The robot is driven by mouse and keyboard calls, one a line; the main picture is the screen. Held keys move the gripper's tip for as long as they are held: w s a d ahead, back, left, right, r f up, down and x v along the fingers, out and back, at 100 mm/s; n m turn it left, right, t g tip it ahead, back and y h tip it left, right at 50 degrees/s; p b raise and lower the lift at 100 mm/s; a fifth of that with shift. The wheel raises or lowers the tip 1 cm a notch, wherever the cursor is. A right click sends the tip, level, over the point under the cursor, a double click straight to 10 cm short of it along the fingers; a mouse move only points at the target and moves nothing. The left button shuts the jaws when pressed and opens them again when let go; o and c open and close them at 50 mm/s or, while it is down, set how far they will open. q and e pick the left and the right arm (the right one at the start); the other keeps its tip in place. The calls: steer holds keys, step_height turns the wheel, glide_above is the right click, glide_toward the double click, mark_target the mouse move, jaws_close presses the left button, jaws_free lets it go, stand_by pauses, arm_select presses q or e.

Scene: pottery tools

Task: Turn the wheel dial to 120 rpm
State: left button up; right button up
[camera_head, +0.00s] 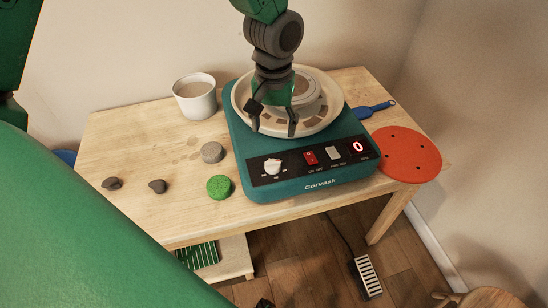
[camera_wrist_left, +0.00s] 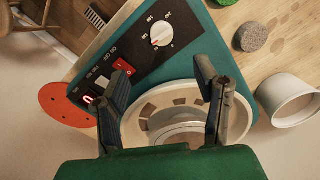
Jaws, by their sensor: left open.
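The teal pottery wheel base (camera_head: 240,135) stands on the wooden table. Its black front panel carries the white dial (camera_head: 272,166) at the left end. The dial also shows in the left wrist view (camera_wrist_left: 162,34), with numbers around it. The red display (camera_head: 358,147) reads 0. A red switch (camera_head: 311,158) and a pale switch (camera_head: 333,153) sit between dial and display. My left gripper (camera_head: 273,130) is open and empty, fingers pointing down over the front of the wheel's round pan (camera_head: 326,118), behind the dial and apart from it. My right gripper is not in view.
A white cup (camera_head: 195,97), a grey sponge (camera_head: 212,152), a green sponge (camera_head: 218,187) and two dark lumps (camera_head: 157,186) lie left of the wheel. A red-orange disc (camera_head: 408,155) and a blue tool (camera_head: 370,110) lie right. A pedal (camera_head: 368,276) is on the floor.

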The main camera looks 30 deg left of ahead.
mark_target(273, 161)
arm_select(q)
step_height(273, 161, down, 13)
steer(key=shift+a+f+b, duration=0.1)
steer(key=shift+a+b, duration=0.05)
steer(key=shift+b, duration=0.35)
steer(key=c, duration=1.1)
